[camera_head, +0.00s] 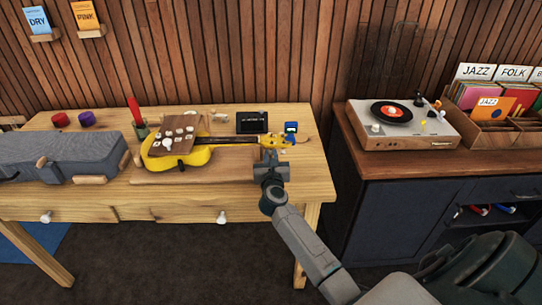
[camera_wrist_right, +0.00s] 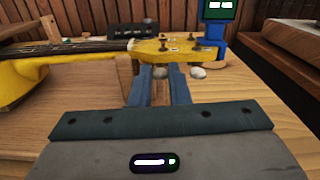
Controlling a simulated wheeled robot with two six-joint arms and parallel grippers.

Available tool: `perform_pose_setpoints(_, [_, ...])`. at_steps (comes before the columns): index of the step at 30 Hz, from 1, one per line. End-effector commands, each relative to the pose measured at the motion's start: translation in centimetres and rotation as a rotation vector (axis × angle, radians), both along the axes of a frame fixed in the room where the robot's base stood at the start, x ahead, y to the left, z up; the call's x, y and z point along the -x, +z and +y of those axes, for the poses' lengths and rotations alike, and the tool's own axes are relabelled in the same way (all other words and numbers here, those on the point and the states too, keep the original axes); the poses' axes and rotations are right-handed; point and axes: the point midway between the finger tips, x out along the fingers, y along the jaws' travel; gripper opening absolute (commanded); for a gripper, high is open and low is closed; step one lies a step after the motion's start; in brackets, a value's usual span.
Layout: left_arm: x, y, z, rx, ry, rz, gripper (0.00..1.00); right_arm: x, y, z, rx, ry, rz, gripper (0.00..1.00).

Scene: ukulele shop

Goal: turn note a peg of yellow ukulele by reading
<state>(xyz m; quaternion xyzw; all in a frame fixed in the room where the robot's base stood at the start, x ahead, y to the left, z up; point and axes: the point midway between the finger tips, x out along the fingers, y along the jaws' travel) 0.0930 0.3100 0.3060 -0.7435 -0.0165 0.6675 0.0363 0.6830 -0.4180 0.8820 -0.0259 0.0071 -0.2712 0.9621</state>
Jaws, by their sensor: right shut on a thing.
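The yellow ukulele (camera_head: 200,157) lies on the wooden table with its dark neck pointing right. Its yellow headstock (camera_head: 272,141) also shows in the right wrist view (camera_wrist_right: 150,48), with dark posts on top and pale peg knobs along the near side. My right gripper (camera_head: 270,165) reaches the headstock's near side. Its blue fingers (camera_wrist_right: 158,78) are shut on a pale tuning peg (camera_wrist_right: 160,72). Another pale peg (camera_wrist_right: 197,73) is free to their right. A blue tuner (camera_head: 291,130) stands by the headstock's end; its green screen (camera_wrist_right: 220,10) is cut off and unreadable. My left gripper is not in view.
A dark box (camera_head: 252,122) with a display sits behind the neck. A grey case (camera_head: 60,156) lies at the left. A wooden panel with white knobs (camera_head: 174,134) covers part of the ukulele body. A turntable (camera_head: 404,124) stands on the right cabinet.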

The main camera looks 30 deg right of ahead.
Motion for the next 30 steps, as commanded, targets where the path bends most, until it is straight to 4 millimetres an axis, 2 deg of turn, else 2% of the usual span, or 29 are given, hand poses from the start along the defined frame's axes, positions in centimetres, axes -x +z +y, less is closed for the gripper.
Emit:
perform_pose_setpoints(15, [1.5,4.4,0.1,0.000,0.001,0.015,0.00,0.0,0.3,0.1,0.342,0.001,0.213,0.00])
perform_pose_setpoints(30, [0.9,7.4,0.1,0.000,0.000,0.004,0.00,-0.1,0.0,0.2,0.633,0.000,0.390,0.00])
